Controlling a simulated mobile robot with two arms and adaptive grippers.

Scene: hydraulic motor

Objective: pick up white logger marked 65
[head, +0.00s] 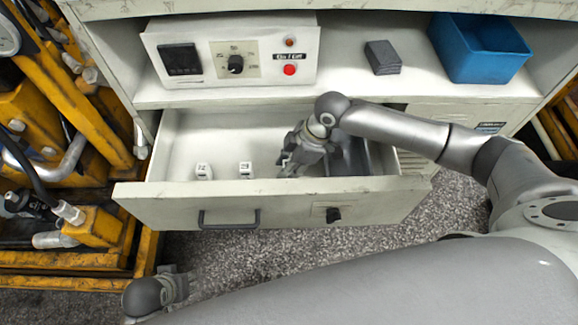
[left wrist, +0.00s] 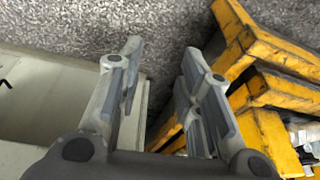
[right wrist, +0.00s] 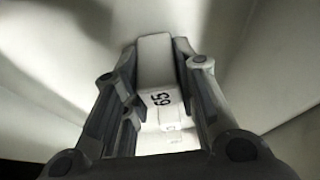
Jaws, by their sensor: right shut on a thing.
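The white logger marked 65 (right wrist: 160,98) is between the fingers of my right gripper (right wrist: 158,52), in the right wrist view. The gripper is shut on it, and the dark number faces the camera. In the head view my right gripper (head: 289,164) reaches down into the open drawer (head: 170,202), right of two other white loggers. It hides the logger marked 65 there. The left logger (head: 203,172) and the middle logger (head: 246,170) stand apart on the drawer floor. My left gripper (left wrist: 163,52) is open and empty, with grey floor beyond it.
A dark grey tray (head: 350,158) lies in the drawer right of my right gripper. On the shelf above are a control box (head: 232,82), dark grey blocks (head: 382,57) and a blue bin (head: 480,48). Yellow machinery (head: 60,100) stands at the left. The drawer's left side has free room.

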